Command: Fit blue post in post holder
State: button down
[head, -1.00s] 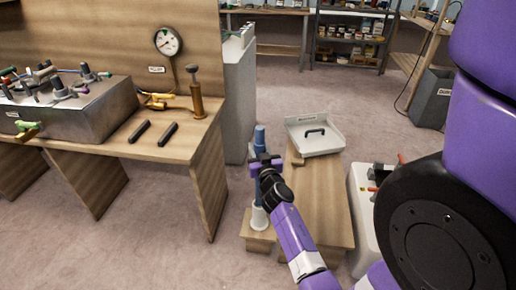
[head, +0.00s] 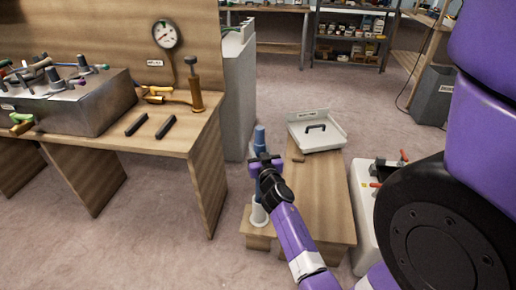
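The blue post (head: 260,138) stands upright at the left edge of the low wooden bench, its top showing above my gripper. The white post holder (head: 259,215) sits below it on a small wooden step. My gripper (head: 264,161) is shut around the post at its upper part. The post's lower part runs down behind my gripper and wrist toward the holder. The join between post and holder is partly hidden by my arm, so I cannot tell how deep the post sits.
A white tray with a black handle (head: 316,131) rests on the far end of the low bench (head: 322,205). A white box (head: 363,205) stands at its right. The wooden workbench (head: 165,143) with a gauge (head: 167,35) is at left. Open carpet lies between them.

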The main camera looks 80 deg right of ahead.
notch_tip(320, 180, down, 10)
jog(key=b, duration=1)
dwell(1.6)
jog(key=shift+f+b, duration=0.1)
jog(key=shift+b, duration=0.25)
jog(key=c, duration=0.9)
grip_release()
jog(key=shift+f, duration=0.15)
jog(key=shift+a, duration=0.1)
